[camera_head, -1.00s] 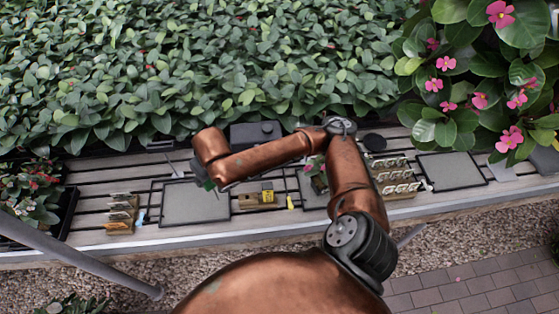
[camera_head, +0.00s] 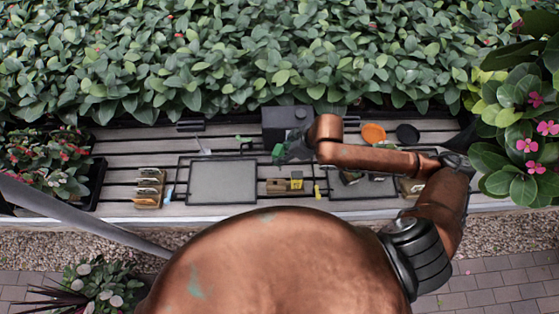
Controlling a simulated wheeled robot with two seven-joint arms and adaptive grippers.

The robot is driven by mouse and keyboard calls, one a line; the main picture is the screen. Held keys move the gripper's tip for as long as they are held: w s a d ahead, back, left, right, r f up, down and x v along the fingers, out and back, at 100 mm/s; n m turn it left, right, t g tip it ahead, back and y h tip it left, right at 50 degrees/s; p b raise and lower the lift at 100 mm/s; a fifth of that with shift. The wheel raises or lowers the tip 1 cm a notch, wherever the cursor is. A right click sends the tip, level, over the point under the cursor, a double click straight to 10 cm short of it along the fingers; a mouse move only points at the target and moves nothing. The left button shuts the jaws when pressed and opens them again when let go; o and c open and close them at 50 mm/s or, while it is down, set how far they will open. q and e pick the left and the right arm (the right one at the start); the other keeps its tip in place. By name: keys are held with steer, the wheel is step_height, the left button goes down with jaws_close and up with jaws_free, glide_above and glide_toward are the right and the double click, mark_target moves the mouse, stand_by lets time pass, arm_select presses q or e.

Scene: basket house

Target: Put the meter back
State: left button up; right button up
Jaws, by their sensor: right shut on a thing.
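My right gripper (camera_head: 283,151) is above the bench in front of the dark box, its arm coming in from the right. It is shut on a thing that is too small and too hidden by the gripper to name. My left gripper is not in view.
The slatted bench (camera_head: 130,160) carries a grey mat (camera_head: 222,183), a dark box (camera_head: 288,125), an orange disc (camera_head: 373,133), a black disc (camera_head: 407,134) and a wooden rack (camera_head: 149,188) at left. Leafy hedge (camera_head: 200,60) closes the back. A flowering plant (camera_head: 525,125) overhangs the right.

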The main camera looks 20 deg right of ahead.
steer(key=n, duration=0.1)
steer(key=s+a+n+g+y+p, duration=0.1)
steer(key=n, duration=0.1)
steer(key=shift+s+a+f, duration=0.15)
steer(key=shift+s+f, duration=0.15)
steer(key=shift+f, duration=0.1)
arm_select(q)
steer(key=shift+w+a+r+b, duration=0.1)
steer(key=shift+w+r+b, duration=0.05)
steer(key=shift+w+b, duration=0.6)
arm_select(e)
steer(key=shift+s+a+f+n+g+y, duration=0.25)
steer(key=shift+s+f+n+y, duration=0.1)
steer(key=shift+f+n, duration=0.15)
steer(key=shift+s+a+f+n+g+y, duration=0.2)
steer(key=shift+s+f+n+y, duration=0.15)
steer(key=shift+f, duration=0.25)
arm_select(q)
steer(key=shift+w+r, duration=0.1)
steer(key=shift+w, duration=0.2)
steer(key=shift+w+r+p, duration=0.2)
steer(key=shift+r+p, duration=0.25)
steer(key=shift+p, duration=0.15)
